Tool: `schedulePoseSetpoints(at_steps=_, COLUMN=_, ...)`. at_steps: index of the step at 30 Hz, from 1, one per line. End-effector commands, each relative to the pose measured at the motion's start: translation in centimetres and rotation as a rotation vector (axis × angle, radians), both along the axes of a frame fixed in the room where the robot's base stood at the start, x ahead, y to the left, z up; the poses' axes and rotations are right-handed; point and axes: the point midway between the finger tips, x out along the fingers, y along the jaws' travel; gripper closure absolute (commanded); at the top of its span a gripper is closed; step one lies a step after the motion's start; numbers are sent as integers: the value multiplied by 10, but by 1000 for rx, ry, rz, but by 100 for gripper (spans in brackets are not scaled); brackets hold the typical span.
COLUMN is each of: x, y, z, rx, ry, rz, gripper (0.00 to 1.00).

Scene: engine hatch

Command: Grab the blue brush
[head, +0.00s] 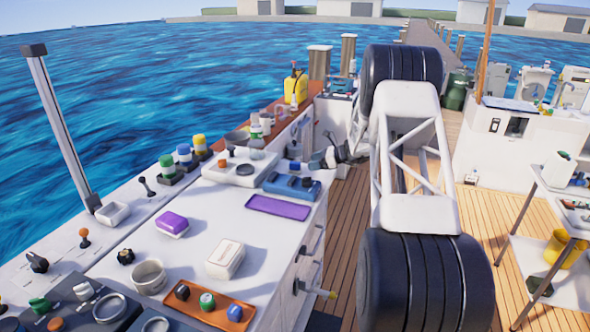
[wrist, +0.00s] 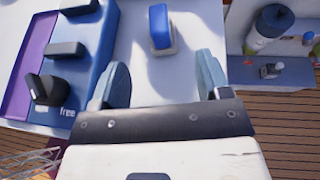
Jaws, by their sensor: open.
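A small block with a blue top and a pale base, which looks like the blue brush (wrist: 160,28), lies on the white counter in the wrist view. My gripper (wrist: 163,76) is open, with its two blue-grey fingers apart and nothing between them. The brush is ahead of the fingers, lined up with the gap between them and apart from both. In the head view my gripper (head: 328,158) is at the counter's right edge, beyond the blue tray.
A blue tray (wrist: 85,70) with black blocks lies left of the brush, beside a purple tray (wrist: 28,60). A shelf with bottles (wrist: 270,30) is at the right. Purple (head: 172,222) and white (head: 226,258) blocks lie nearer on the counter.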

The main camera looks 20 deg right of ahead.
Motion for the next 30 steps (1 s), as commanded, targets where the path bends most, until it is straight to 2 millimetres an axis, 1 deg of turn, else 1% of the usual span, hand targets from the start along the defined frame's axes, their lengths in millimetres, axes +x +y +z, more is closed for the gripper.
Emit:
schedulePoseSetpoints(at_steps=7, x=11, y=15, z=-8, rx=0, ry=1, rz=2, gripper=30)
schedulePoseSetpoints(at_steps=18, x=12, y=17, z=-9, rx=0, ry=0, rz=1, gripper=30)
schedulePoseSetpoints(at_steps=22, x=15, y=20, z=-11, rx=-1, ry=1, rz=1, gripper=30)
schedulePoseSetpoints(at_steps=26, x=21, y=28, z=-17, rx=0, ry=1, rz=2, gripper=30)
schedulePoseSetpoints(at_steps=30, x=30, y=40, z=-23, rx=0, ry=1, rz=2, gripper=30)
